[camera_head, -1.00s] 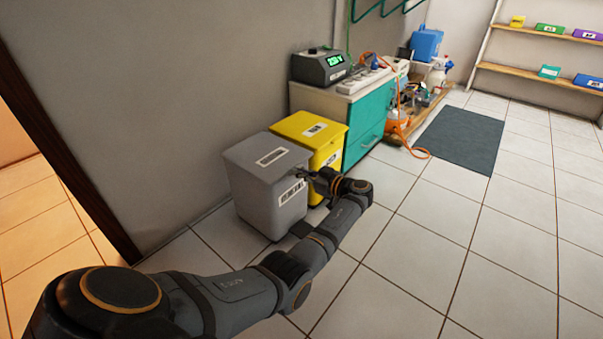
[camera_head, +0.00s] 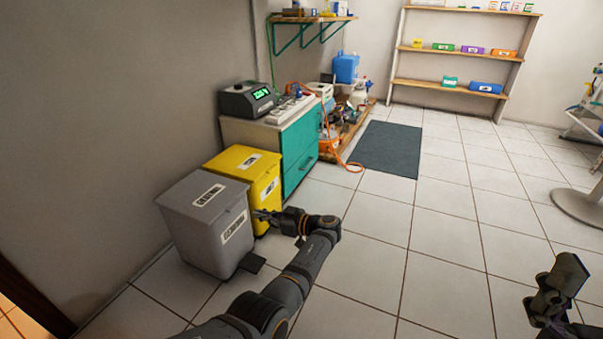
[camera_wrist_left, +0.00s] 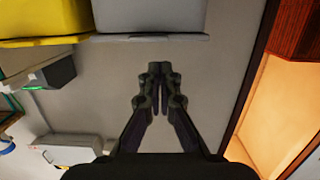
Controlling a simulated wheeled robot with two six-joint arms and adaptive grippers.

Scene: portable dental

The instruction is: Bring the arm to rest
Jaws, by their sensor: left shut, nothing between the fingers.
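My left arm (camera_head: 300,272) reaches in from the bottom of the head view. Its gripper (camera_head: 264,214) points left, in front of the yellow bin (camera_head: 266,190) and just right of the grey bin (camera_head: 207,232). I cannot tell whether it touches either bin. In the left wrist view the gripper's two fingers (camera_wrist_left: 160,88) come together at the tips, shut and empty. Part of my right arm (camera_head: 556,296) shows at the lower right edge of the head view; the state of its gripper cannot be made out.
Behind the bins stands a cabinet with teal drawers (camera_head: 300,152), with a black device (camera_head: 247,99) on top. An orange hose (camera_head: 345,163) lies near a dark mat (camera_head: 385,148). A metal stand base (camera_head: 580,212) is at right. The tiled floor between is clear.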

